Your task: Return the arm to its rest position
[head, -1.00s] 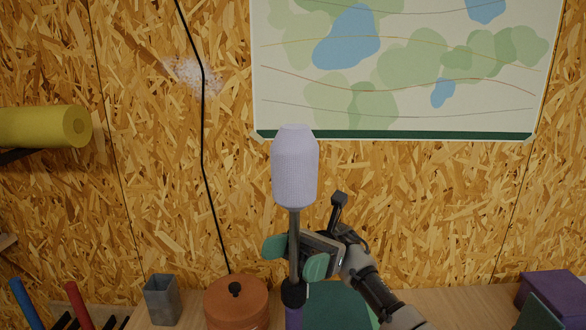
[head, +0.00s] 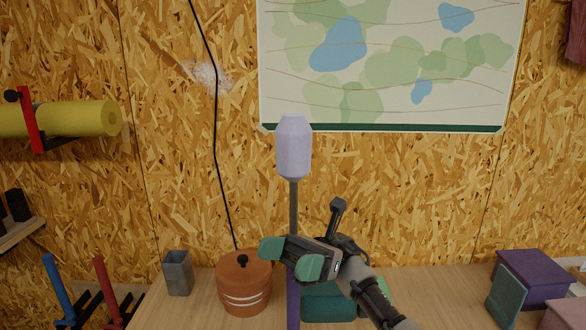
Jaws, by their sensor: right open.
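My right gripper (head: 290,258) comes in from the lower right with its green-padded fingers parted. A tall tool with a pale lavender head (head: 293,148), a thin grey rod and a purple handle (head: 293,302) stands upright behind it. The gripper hides the part where the rod meets the handle. The fingers overlap the tool in this view; I cannot tell whether they touch it. What supports the tool is not clear. My left gripper is not in view.
On the bench (head: 424,286) stand a grey cup (head: 178,273), a lidded terracotta pot (head: 244,286), a dark green object (head: 326,307), and a purple box (head: 533,275) with a teal block (head: 506,294). A yellow roll (head: 70,118) hangs left. Bare bench lies right of my arm.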

